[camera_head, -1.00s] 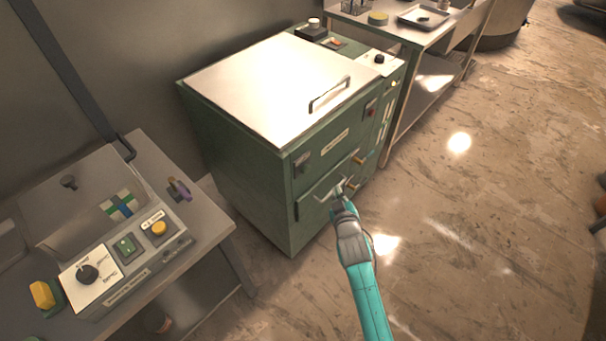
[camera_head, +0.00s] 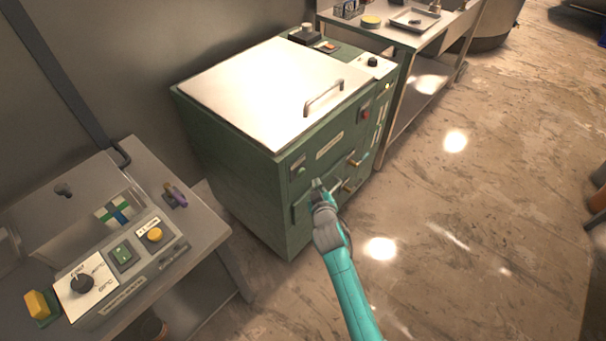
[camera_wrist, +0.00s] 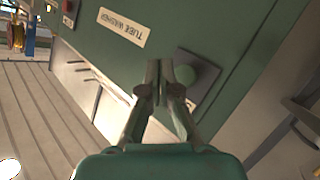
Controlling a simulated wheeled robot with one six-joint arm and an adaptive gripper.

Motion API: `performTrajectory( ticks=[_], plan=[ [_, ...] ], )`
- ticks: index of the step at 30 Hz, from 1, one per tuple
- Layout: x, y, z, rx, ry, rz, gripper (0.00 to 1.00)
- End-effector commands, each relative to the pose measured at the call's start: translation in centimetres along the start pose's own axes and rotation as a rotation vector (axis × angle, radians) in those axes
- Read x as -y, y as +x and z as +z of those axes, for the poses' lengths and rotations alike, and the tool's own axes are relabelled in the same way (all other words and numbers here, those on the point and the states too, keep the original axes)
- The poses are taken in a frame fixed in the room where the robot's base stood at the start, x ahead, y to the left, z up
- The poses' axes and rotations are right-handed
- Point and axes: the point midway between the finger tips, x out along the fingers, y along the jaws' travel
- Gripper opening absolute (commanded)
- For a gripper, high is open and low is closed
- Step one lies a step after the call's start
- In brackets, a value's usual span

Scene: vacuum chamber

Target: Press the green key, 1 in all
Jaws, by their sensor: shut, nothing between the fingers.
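A round green key (camera_wrist: 207,73) sits on a dark square plate on the front of the green cabinet, beside the label "TUBE WASHER". In the head view the key (camera_head: 301,170) is small, near the cabinet's upper left front. My gripper (camera_head: 318,184) is in front of the cabinet, just below and right of the key. In the wrist view my gripper (camera_wrist: 162,66) is shut and empty, its fingertips just left of the key. I cannot tell any contact.
The green cabinet (camera_head: 240,195) has a pale lid with a handle (camera_head: 323,97), a red switch (camera_head: 365,114) and brass fittings (camera_head: 355,160) on its front. The bench (camera_head: 205,225) at left holds a yellow key (camera_head: 155,235) and a dial (camera_head: 82,283).

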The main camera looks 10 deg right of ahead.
Motion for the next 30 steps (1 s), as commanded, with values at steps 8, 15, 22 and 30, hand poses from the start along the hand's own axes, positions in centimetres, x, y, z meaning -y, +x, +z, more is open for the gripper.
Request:
performTrajectory(
  ticks=[8, 15, 22, 30],
  plan=[
    [1.1, 1.6, -1.1, 0.000, -0.001, 0.000, 0.00],
    [1.4, 1.8, -1.3, 0.001, 0.000, 0.000, 0.00],
    [1.3, 1.8, -1.3, 0.000, 0.000, 0.000, 0.00],
    [1.3, 1.8, -1.3, 0.000, 0.000, 0.000, 0.00]
  ],
)
